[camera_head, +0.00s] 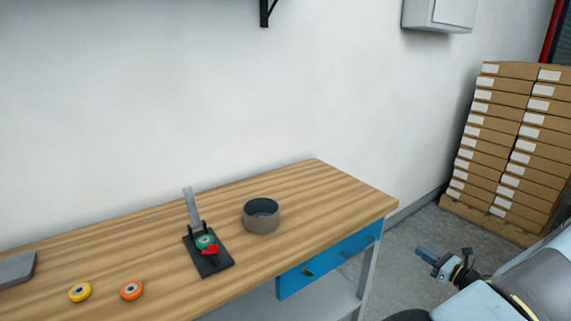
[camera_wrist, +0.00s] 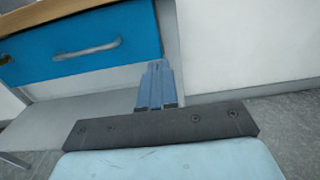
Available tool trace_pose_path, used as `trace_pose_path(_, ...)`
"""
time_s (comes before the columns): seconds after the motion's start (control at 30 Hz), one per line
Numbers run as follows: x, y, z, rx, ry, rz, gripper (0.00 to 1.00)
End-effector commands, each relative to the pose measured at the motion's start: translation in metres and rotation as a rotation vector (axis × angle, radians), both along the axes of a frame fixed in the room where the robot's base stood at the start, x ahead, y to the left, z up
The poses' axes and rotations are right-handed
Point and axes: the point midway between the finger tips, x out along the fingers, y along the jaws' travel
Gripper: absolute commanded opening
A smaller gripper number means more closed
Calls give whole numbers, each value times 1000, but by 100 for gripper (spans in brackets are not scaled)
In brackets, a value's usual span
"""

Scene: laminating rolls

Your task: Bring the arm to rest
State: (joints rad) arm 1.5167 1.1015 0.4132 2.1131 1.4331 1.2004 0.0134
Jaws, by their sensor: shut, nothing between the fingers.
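My gripper (camera_head: 426,255) is at the lower right in the head view, off the right end of the workbench, above the floor. Its blue fingers are together and hold nothing. In the wrist view the shut fingers (camera_wrist: 156,84) stand in the middle, with the bench's blue drawer behind them at the upper left. My arm folds back to the right edge of the head view, and part of it is cut off there.
The wooden workbench (camera_head: 335,185) holds a black fixture (camera_head: 212,262) with a green roll and red part, a round grey-brown bowl (camera_head: 261,217), a yellow roll (camera_head: 80,292), an orange roll (camera_head: 132,290) and a grey item (camera_head: 16,268). Stacked boxes (camera_head: 512,150) stand at right.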

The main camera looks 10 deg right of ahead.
Motion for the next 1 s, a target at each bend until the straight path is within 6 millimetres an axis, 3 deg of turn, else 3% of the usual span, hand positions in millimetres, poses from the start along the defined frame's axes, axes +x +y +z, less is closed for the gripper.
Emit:
trace_pose_path(0.27,16,34,32,-132,24,167,0)
trace_pose_path(0.6,33,109,95,-419,55,511,0)
trace_pose_path(1.0,28,191,162,-772,56,872,0)
